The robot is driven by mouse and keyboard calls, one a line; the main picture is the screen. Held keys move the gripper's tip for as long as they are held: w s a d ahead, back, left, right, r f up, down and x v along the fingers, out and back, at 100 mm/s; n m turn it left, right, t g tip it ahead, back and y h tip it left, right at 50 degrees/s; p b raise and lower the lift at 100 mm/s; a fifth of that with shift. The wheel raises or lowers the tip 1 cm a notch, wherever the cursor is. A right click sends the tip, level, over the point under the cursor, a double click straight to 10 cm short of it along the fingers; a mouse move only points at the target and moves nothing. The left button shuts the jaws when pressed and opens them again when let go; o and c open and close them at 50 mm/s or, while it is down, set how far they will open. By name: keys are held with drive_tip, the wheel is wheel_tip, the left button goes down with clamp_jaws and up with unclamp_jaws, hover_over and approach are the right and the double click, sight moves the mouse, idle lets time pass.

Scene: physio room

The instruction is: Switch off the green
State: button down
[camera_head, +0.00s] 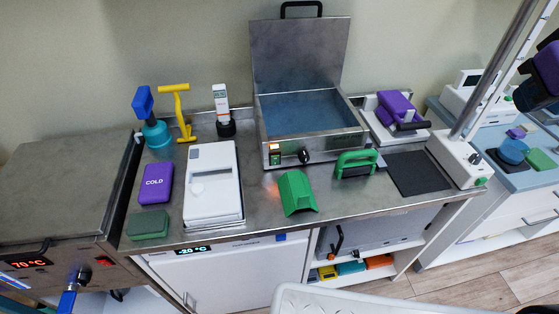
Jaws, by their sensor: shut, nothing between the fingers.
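A steel bath (335,141) with its lid (300,50) raised stands at the back middle of the counter. Its front carries a small green switch (275,159) under a glowing orange light (274,147), with a black knob (304,156) beside it. The switch's exact position is too small to tell. A small green knob (481,182) also sits on the white base (455,158) of a pole stand at the right. My gripper is not clearly in view. A dark black and purple part (542,75) shows at the upper right edge; I cannot tell what it is.
A green angled block (296,193) and a green-handled tool (356,162) stand before and beside the bath. A white case (212,187), purple COLD pack (156,184) and green pad (148,225) lie left. A heated cabinet (60,195) shows 70 °C. A dark mat (412,172) lies right.

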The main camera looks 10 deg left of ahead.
sight(275, 161)
drive_tip(key=w+a+f+n+y, duration=0.3)
drive_tip(key=w+a+f+n, duration=0.6)
drive_tip(key=w+a+f, duration=0.4)
drive_tip(key=s+a+f+n+g+y, duration=0.1)
drive_tip(key=s+a+f+n+y, duration=0.1)
drive_tip(key=a+f+n, duration=0.2)
drive_tip(key=s+a+f+n+y, duration=0.1)
drive_tip(key=s+a+f+n, duration=0.2)
drive_tip(key=a+f, duration=0.8)
drive_tip(key=shift+a+n+g+y, duration=0.4)
drive_tip(key=shift+a+n, duration=0.1)
drive_tip(key=shift+a, duration=1.1)
drive_tip(key=shift+s, duration=0.1)
drive_tip(key=x, duration=1)
drive_tip(key=shift+f, duration=0.2)
drive_tip(key=shift+w+a+r, duration=0.15)
drive_tip(key=shift+w+a, duration=0.05)
drive_tip(key=shift+w, duration=0.4)
drive_tip(key=shift+w+a+r, duration=0.15)
drive_tip(key=shift+w, duration=0.45)
drive_tip(key=shift+w+a+r, duration=0.1)
drive_tip(key=shift+w+a, duration=0.25)
drive_tip(key=shift+w, duration=0.3)
